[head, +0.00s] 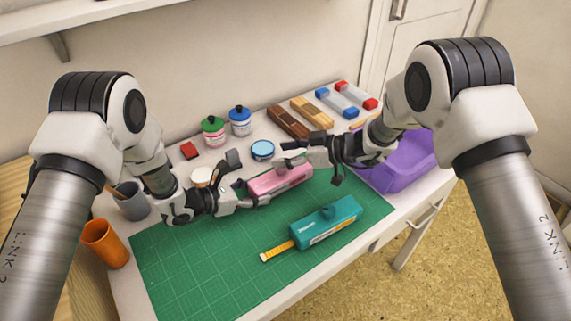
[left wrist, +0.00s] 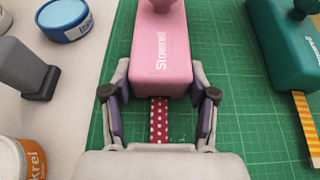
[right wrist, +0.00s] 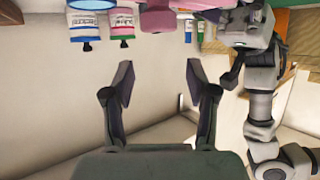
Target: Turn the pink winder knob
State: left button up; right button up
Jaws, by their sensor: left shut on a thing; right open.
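The pink winder (head: 280,181) lies on the green cutting mat (head: 190,265), its "Stowrell" label showing in the left wrist view (left wrist: 165,62). A red ribbon with white dots (left wrist: 159,120) comes out of its near end. My left gripper (left wrist: 160,82) is shut on that end, one finger on each side. The winder's pink knob (right wrist: 157,20) shows at the top of the right wrist view. My right gripper (head: 285,153) is open and empty, close to the knob end of the winder; its fingers (right wrist: 158,82) are apart. The knob is hard to make out in the head view.
A teal winder (head: 325,222) with a yellow tape lies in front on the mat. A round blue tin (head: 262,150), paint jars (head: 213,131) and stamps stand behind. A purple box (head: 405,165) is at right, and an orange cup (head: 105,243) at left. The mat's front left is clear.

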notch_tip(320, 180, up, 6)
jog(key=shift+f, duration=0.1)
